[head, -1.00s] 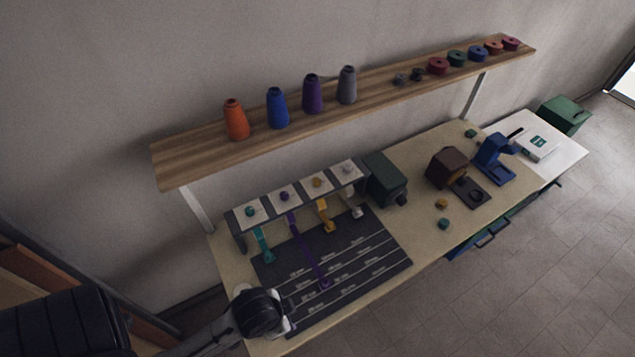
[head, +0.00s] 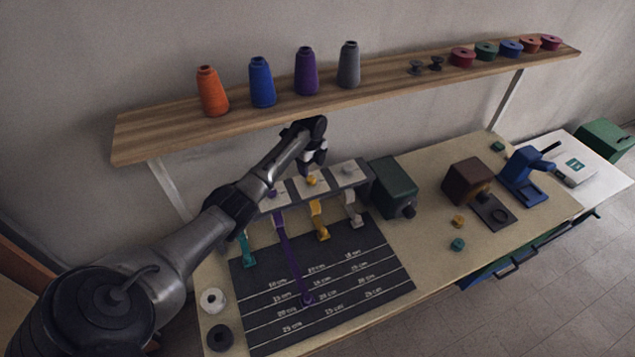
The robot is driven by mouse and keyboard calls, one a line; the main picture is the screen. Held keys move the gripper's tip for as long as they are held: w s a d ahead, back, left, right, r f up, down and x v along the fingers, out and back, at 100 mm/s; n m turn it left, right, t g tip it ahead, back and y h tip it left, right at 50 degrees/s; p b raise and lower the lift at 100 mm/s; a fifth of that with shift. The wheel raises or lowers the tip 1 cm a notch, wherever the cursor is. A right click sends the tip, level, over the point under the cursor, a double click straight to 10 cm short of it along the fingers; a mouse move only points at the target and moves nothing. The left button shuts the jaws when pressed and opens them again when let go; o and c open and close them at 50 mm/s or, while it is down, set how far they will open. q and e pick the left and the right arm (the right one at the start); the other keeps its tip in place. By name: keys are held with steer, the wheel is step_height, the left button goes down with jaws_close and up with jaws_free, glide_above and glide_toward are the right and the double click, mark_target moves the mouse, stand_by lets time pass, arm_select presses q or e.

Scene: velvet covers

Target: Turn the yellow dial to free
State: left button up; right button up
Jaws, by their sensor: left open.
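The yellow dial (head: 311,181) sits on a pale square plate on top of the ribbon rack (head: 373,187). A yellow ribbon (head: 319,218) hangs from the rack's front below it. My left gripper (head: 313,168) is open, just above and behind the yellow dial in the head view. I cannot tell whether it touches the dial. The purple dial (head: 272,193) and grey dial (head: 348,169) are beside it; my left arm hides the teal dial. The setting of the yellow dial is too small to read. My right gripper is not in view.
A wooden shelf (head: 190,136) with thread cones and spools runs above the rack. The purple ribbon (head: 290,255) lies across the dark marked mat (head: 385,287). A dark green box (head: 394,186) stands right of the rack. A brown block (head: 468,180) stands further right.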

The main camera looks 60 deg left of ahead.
mark_target(311, 178)
arm_select(q)
steer(key=shift+w+a+f, duration=0.1)
steer(key=shift+a+f, duration=0.05)
steer(key=shift+a, duration=0.1)
steer(key=shift+f, duration=3.5)
steer(key=c, duration=0.9)
